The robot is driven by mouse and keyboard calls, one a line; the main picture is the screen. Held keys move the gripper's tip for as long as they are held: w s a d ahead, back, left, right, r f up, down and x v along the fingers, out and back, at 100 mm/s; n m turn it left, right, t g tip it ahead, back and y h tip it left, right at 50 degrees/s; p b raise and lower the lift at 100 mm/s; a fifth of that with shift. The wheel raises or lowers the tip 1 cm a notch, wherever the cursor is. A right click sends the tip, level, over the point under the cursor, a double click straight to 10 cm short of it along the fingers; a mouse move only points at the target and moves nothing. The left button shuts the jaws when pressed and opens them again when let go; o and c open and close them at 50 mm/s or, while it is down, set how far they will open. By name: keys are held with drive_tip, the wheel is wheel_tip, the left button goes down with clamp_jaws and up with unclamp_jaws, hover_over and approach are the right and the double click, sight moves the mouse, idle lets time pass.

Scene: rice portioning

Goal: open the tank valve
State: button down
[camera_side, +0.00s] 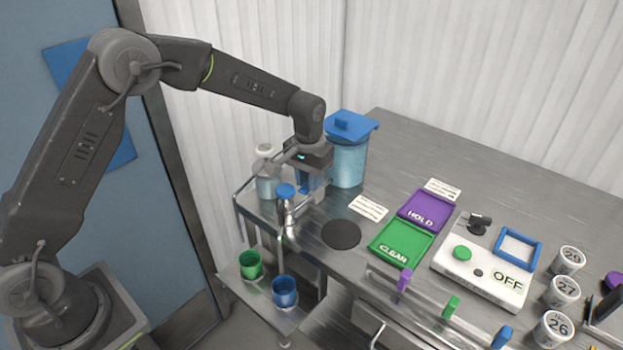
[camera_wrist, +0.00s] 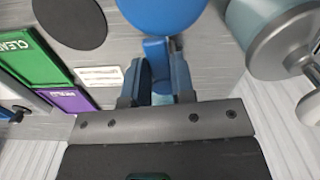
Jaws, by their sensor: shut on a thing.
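My gripper (camera_side: 311,188) is at the back left of the steel table, pointing down. In the wrist view its two blue-grey fingers (camera_wrist: 161,75) are closed around a narrow blue handle (camera_wrist: 155,50). The handle reaches toward a round blue cap (camera_wrist: 162,10). In the side view the blue cap (camera_side: 286,190) tops a metal tap (camera_side: 289,214) near the table's left edge. A clear tank with a blue lid (camera_side: 348,160) stands just behind and right of my gripper. The fingers partly hide the handle, so I cannot tell how far the valve is turned.
A pale jar (camera_side: 267,185) stands behind the tap. A green cup (camera_side: 250,265) and a blue cup (camera_side: 285,291) sit on the lower shelf. A black disc (camera_side: 341,235), green CLEAR tray (camera_side: 374,251) and purple HOLD tray (camera_side: 428,197) lie to the right.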

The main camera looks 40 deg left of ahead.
drive_tip(key=shift+a+r+m, duration=0.1)
drive_tip(key=shift+a+m, duration=0.05)
drive_tip(key=shift+m, duration=0.65)
drive_tip(key=c, duration=1)
unclamp_jaws()
drive_tip(key=shift+o, duration=0.2)
wheel_tip(320, 180, up, 14)
drive_tip(key=shift+a, duration=0.1)
